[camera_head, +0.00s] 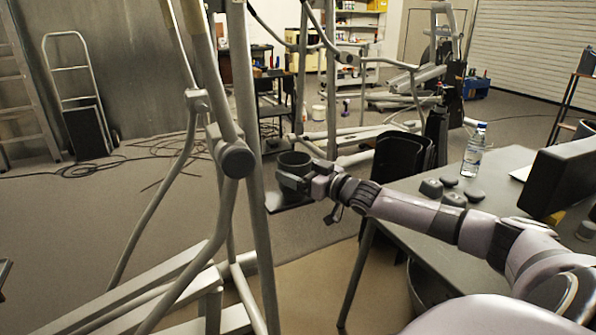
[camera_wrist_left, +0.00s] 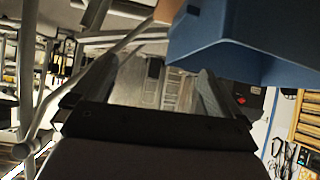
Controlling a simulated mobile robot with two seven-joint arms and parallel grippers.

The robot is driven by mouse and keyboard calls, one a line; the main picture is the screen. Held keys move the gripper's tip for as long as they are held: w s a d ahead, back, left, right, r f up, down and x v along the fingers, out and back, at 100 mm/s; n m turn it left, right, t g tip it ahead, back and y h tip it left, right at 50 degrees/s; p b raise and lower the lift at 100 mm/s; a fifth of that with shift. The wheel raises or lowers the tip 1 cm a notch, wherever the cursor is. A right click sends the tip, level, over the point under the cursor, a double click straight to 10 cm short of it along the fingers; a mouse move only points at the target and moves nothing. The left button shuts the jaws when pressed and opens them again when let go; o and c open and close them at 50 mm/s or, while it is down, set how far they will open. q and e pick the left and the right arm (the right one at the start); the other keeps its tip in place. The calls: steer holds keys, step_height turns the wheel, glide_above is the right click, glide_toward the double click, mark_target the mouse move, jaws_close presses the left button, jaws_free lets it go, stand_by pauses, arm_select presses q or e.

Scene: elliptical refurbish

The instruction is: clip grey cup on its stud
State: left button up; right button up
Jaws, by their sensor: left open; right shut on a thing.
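The grey cup (camera_head: 294,158) is dark, round and open at the top. In the head view it is held roughly upright in my right gripper (camera_head: 297,180), which is shut on it. Cup and gripper are beside the upright tube of the elliptical frame (camera_head: 262,215), just right of it; I cannot tell whether they touch. A flat dark plate (camera_head: 287,201) shows just below the cup. I cannot make out the stud. In the left wrist view my left gripper (camera_wrist_left: 150,85) is open and empty, with its two fingers wide apart.
A grey table (camera_head: 420,235) at the right carries several small grey parts (camera_head: 431,187), a water bottle (camera_head: 474,150) and a dark box (camera_head: 560,177). Elliptical tubes fill the left-middle. A blue object (camera_wrist_left: 235,40) is close in the left wrist view. Open floor (camera_head: 90,235) lies at the left.

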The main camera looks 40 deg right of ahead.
steer(key=shift+f, duration=0.25)
steer(key=o, duration=0.8)
steer(key=shift+s, duration=0.15)
steer(key=s+p, duration=0.1)
steer(key=s, duration=0.5)
steer(key=shift+s+d, duration=0.4)
steer(key=shift+f, duration=0.1)
